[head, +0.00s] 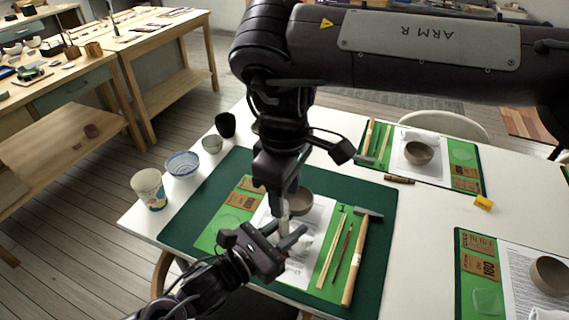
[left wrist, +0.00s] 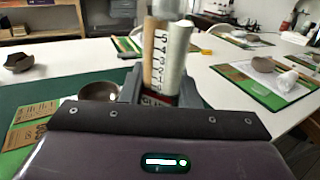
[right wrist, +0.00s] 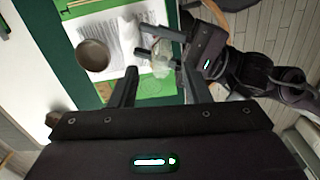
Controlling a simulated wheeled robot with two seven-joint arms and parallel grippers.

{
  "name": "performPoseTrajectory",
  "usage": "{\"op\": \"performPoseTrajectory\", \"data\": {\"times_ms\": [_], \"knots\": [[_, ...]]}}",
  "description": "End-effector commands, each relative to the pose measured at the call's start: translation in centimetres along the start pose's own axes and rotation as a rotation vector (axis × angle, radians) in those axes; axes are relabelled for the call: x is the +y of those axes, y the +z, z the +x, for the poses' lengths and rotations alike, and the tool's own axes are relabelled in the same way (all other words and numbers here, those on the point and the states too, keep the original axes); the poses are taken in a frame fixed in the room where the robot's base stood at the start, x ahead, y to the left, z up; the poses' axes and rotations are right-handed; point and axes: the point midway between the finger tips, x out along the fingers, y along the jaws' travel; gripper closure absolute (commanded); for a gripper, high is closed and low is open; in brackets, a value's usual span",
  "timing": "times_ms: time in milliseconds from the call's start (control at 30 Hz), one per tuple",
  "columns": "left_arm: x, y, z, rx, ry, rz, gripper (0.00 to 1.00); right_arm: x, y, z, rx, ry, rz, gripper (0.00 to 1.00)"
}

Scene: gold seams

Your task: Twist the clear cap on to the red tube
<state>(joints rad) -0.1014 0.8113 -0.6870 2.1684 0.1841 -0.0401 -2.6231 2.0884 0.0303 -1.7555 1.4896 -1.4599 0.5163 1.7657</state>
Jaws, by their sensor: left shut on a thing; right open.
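My left gripper (head: 285,233) is shut on an upright tube (head: 284,214) above the paper on the near mat. My right gripper (head: 278,193) is open, pointing down just above the tube's top. In the right wrist view a pale, partly see-through thing (right wrist: 161,57) shows between and beyond the open right fingers, at the left gripper. I cannot make out the clear cap for certain.
A brown bowl (head: 300,201) stands close behind the tube. Sticks and a hammer (head: 355,262) lie right of it on the green mat (head: 380,225). A paper cup (head: 150,189) and a blue-white bowl (head: 182,164) stand at the left.

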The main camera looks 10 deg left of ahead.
Motion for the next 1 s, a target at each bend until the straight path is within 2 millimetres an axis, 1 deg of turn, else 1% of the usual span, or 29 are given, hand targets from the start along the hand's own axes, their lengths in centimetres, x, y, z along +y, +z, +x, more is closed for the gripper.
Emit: {"op": "performPoseTrajectory", "data": {"times_ms": [33,200,300,433,500,633,1000], "knots": [[0.0,0.1,0.0,-0.001,0.000,0.000,1.00,0.1,-0.1,-1.2,0.003,0.008,0.001,0.57],[0.0,0.0,0.0,-0.001,0.000,0.000,1.00,0.1,-0.1,-5.0,0.002,0.008,0.001,0.57],[0.0,0.0,0.0,-0.001,0.000,0.000,1.00,0.0,-0.1,-6.9,0.002,0.007,0.002,0.57],[0.0,0.0,0.0,-0.001,0.000,0.000,1.00,0.0,0.0,-8.7,0.000,0.004,0.001,0.57],[0.0,0.0,0.0,-0.001,0.000,0.000,1.00,0.0,0.0,-9.3,0.000,0.002,0.000,0.57],[0.0,0.0,0.0,-0.001,0.000,0.000,1.00,0.0,0.0,-9.8,0.000,0.001,0.000,0.57],[0.0,0.0,0.0,-0.001,0.000,0.000,1.00,0.0,0.0,-9.8,0.001,0.000,-0.001,0.57]]}}
